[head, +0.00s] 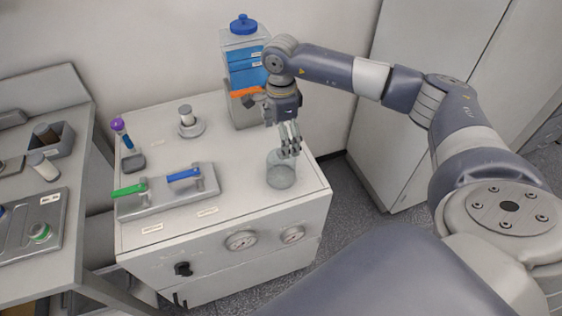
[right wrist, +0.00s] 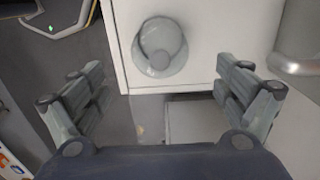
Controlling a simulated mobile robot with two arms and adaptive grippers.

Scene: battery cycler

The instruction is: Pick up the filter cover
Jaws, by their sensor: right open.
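The filter cover appears to be the clear, greyish dome (head: 281,172) near the front right corner of the white cart top. In the right wrist view a round grey cover with a knob on top (right wrist: 163,58) stands near the edge of the white surface. My right gripper (head: 290,146) points down above the dome, its fingers overlapping the dome's top in the head view. In the right wrist view the fingers (right wrist: 162,72) are spread wide with nothing between them. The cover lies beyond the fingertips, and contact cannot be seen. My left gripper is out of view.
A blue-capped bottle unit (head: 243,72) stands at the cart's back right, close to my right wrist. A workbench (head: 70,165) is far left.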

